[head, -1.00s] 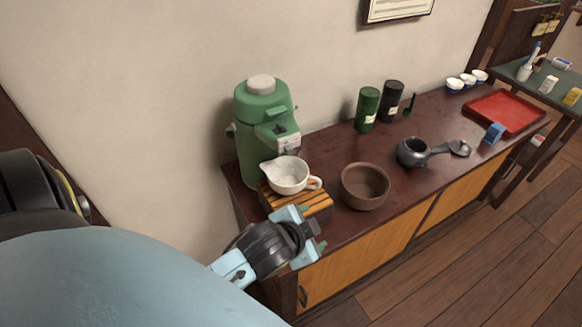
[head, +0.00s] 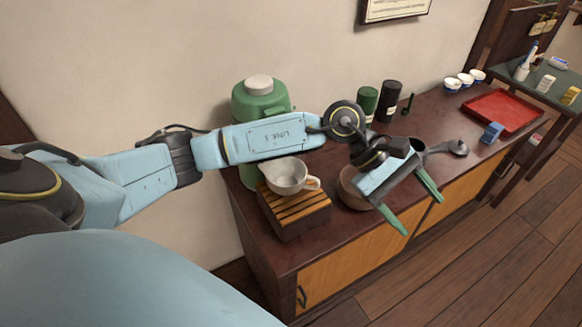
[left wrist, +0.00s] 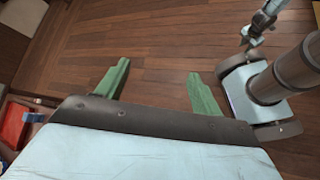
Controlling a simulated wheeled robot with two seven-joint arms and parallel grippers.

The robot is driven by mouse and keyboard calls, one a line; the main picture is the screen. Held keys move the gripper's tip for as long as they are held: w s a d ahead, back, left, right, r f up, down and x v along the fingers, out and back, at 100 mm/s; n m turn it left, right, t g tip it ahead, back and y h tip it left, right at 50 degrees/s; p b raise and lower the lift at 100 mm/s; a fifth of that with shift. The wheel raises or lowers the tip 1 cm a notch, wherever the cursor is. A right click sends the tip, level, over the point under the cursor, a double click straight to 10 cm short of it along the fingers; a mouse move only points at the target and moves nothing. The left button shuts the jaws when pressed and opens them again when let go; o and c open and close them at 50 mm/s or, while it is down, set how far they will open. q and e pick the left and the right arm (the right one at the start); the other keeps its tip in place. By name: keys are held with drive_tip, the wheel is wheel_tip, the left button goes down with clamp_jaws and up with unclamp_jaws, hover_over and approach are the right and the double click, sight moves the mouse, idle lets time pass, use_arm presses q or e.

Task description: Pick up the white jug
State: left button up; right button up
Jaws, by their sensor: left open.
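The white jug (head: 287,176) stands upright on a slatted wooden stand (head: 296,214) on the dark cabinet, in the head view. Its handle points right, and my left forearm passes just above it in the picture. My left gripper (head: 422,211) is open and empty, to the right of the jug and in front of the cabinet's front edge, with green fingers spread. In the left wrist view the open fingers (left wrist: 155,85) show against the wooden floor, and the jug is not seen there. My right gripper is not seen in the head view.
The green air pot (head: 258,100) behind the jug is partly hidden by my arm. A brown bowl (head: 352,190) sits right of the stand, partly covered by my gripper. Green and black canisters, a grey ladle and a red tray (head: 503,110) stand farther right.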

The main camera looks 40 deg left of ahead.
use_arm(q)
drive_tip(key=w+a+f+m+y, duration=0.1)
drive_tip(key=w+a+m+y, duration=0.15)
drive_tip(key=a, duration=0.35)
drive_tip(key=w+a+f+m+y, duration=0.1)
drive_tip(key=a+f+y, duration=0.1)
drive_tip(key=a+y, duration=0.25)
drive_tip(key=m+y, duration=0.1)
drive_tip(key=y, duration=0.4)
approach(312, 179)
drive_tip(key=shift+g, duration=0.3)
drive_tip(key=f, duration=0.5)
drive_tip(key=shift+w+a, duration=0.15)
drive_tip(key=shift+a, duration=0.05)
drive_tip(key=shift+a+f, duration=0.1)
drive_tip(key=shift+f, duration=3)
drive_tip(key=shift+c, duration=0.4)
drive_tip(key=c, duration=1.2)
